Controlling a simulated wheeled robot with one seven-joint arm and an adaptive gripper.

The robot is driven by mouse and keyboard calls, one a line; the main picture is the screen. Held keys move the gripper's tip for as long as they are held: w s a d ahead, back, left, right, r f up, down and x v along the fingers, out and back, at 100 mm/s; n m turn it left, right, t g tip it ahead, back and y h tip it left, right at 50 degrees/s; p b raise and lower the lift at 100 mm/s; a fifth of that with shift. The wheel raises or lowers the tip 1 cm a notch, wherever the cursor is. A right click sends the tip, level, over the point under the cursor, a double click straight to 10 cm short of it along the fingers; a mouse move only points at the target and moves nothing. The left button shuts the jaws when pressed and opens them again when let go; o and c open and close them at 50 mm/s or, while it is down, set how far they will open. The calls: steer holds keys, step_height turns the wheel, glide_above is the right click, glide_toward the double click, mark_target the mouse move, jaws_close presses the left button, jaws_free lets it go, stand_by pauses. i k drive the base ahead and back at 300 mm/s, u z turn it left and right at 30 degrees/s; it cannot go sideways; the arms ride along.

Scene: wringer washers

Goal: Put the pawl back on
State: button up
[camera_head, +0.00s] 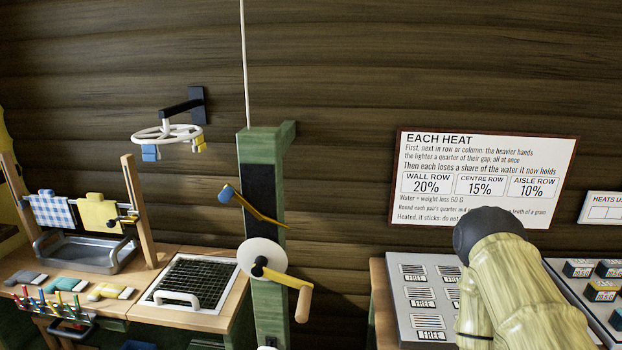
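The pawl (258,211) looks like a slim yellow-brown bar with a blue tab at its upper left end. It slopes down to the right across the black panel of a green post (268,312). A white disc (262,252) with a crank and a tan handle (303,303) is on the post below it. The bar lies above the disc and seems apart from it; I cannot see teeth clearly. My arm shows at the lower right, in front of a grey panel. My gripper is out of view, so its state and contents are hidden.
A thin cord (244,65) runs up from the post. Left are a wooden bench with a metal tub (88,254), cloths, and a black grid tray (200,283). A white ring hanger (168,134) juts from the wall. Right are a sign (480,175) and a grey labelled panel (408,300).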

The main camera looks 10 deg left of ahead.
mark_target(228, 192)
steer(key=z, duration=2.8)
steer(key=k, duration=1.75)
steer(key=u, duration=2.2)
